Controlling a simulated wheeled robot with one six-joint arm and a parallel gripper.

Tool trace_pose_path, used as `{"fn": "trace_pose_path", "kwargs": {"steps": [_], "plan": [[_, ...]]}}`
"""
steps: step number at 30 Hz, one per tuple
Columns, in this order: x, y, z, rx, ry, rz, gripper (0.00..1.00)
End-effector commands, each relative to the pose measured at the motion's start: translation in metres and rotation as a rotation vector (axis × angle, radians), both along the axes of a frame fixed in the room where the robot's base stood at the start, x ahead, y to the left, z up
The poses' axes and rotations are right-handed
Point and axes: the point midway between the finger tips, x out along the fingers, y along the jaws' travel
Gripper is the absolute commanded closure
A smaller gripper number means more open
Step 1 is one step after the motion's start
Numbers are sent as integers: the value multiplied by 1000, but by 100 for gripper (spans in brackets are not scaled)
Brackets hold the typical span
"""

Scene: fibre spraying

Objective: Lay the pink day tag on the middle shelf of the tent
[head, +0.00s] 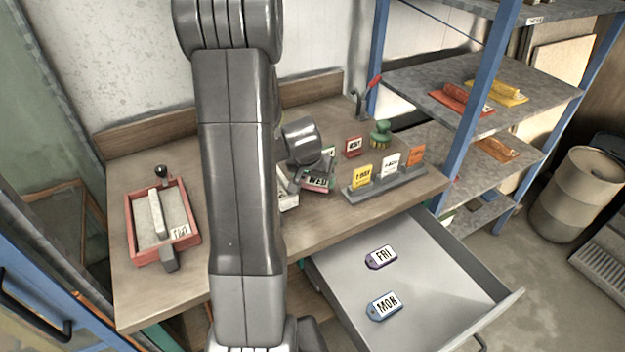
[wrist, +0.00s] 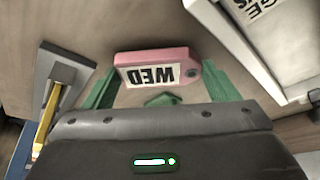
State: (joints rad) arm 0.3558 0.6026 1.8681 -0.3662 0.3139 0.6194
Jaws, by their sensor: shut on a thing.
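The pink day tag (head: 317,183), marked WED, is held at the end of my arm above the wooden bench. It also shows in the wrist view as a pink block (wrist: 182,56) with a white label and a hole at one end. My gripper (wrist: 155,84) has its green fingers on either side of the tag and is shut on it. I cannot make out for sure which structure is the tent; a blue-posted rack with several grey shelves (head: 545,72) stands at the right.
A grey holder (head: 385,190) with yellow, white and orange tags stands right of my gripper. An open drawer (head: 440,265) holds FRI (head: 381,256) and MON (head: 384,306) tags. A red tray (head: 134,225) is at left. Orange and yellow pieces lie on the rack. A barrel (head: 575,195) stands right.

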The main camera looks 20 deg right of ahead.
Motion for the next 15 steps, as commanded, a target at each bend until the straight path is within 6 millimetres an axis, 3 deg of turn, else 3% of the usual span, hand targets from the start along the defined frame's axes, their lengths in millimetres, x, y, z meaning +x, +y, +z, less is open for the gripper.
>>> {"fn": "trace_pose_path", "kwargs": {"steps": [14,15], "plan": [[0,0,-10,0,-2,0,41],[0,0,-9,0,-1,0,13]]}}
